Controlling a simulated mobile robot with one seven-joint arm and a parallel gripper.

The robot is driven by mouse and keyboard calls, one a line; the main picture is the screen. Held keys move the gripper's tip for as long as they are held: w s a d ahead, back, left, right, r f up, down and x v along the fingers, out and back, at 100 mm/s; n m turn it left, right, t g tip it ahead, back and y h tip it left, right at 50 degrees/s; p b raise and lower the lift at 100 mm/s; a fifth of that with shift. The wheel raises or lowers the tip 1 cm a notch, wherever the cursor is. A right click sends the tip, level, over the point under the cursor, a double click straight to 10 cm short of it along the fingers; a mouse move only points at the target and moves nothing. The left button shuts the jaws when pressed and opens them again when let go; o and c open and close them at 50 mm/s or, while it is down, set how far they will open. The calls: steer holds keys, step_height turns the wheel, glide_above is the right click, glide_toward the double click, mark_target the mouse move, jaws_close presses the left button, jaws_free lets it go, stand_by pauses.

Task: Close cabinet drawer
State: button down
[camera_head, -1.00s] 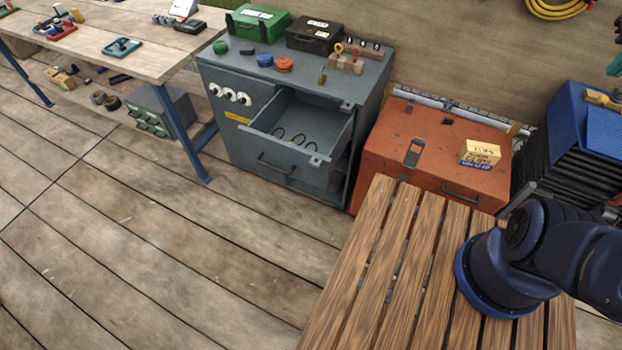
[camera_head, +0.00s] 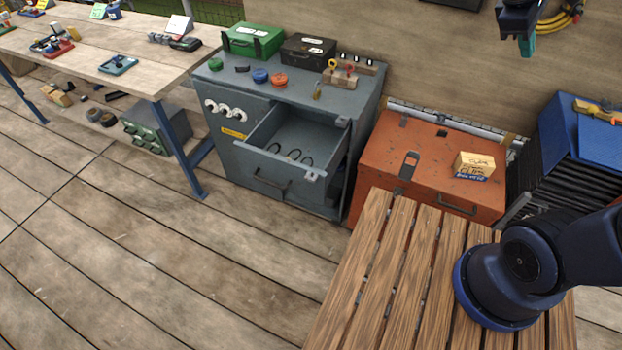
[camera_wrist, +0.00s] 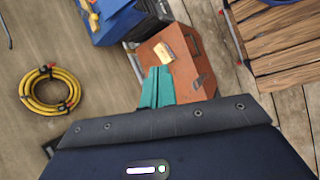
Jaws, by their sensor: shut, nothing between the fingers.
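The grey-blue cabinet (camera_head: 222,130) stands against the back wall in the head view. Its top drawer (camera_head: 258,169) is pulled out, with a dark handle (camera_head: 270,181) on its front and several dark rings (camera_head: 288,155) inside. My gripper (camera_head: 526,44) is at the top right of the head view, high up and well away from the drawer. Its teal fingers also show in the wrist view (camera_wrist: 157,82), shut and empty, with the orange chest beyond them. The cabinet is not visible in the wrist view.
An orange chest (camera_head: 400,178) with a small carton (camera_head: 474,166) stands right of the cabinet. A slatted wooden platform (camera_head: 385,270) is in front, and a workbench (camera_head: 120,58) is at the left. The plank floor before the drawer is clear.

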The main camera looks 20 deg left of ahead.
steer(key=s+a+n+t, duration=0.3)
steer(key=a+n, duration=0.1)
steer(key=a, duration=0.4)
steer(key=s+a+r+n+t, duration=0.1)
steer(key=s+a+n+t, duration=0.2)
steer(key=a, duration=0.5)
steer(key=s+a+n+t, duration=0.2)
steer(key=a+n, duration=0.4)
steer(key=a, duration=0.3)
steer(key=s+a+n+t+y, duration=0.35)
steer(key=s+a, duration=0.35)
steer(key=s, duration=0.4)
steer(key=s+a+n+t+y, duration=0.3)
steer(key=s+a+n, duration=0.3)
steer(key=s, duration=0.5)
glide_toward(314, 189)
steer(key=shift+m+h, duration=0.35)
steer(key=shift+m, duration=0.1)
steer(key=w, duration=0.6)
steer(key=shift+w+a+r, duration=0.1)
steer(key=shift+w+a, duration=0.1)
steer(key=shift+w, duration=0.2)
steer(key=w, duration=2.5)
steer(key=shift+w, duration=0.3)
steer(key=shift+w+r, duration=0.1)
steer(key=shift+w, duration=0.45)
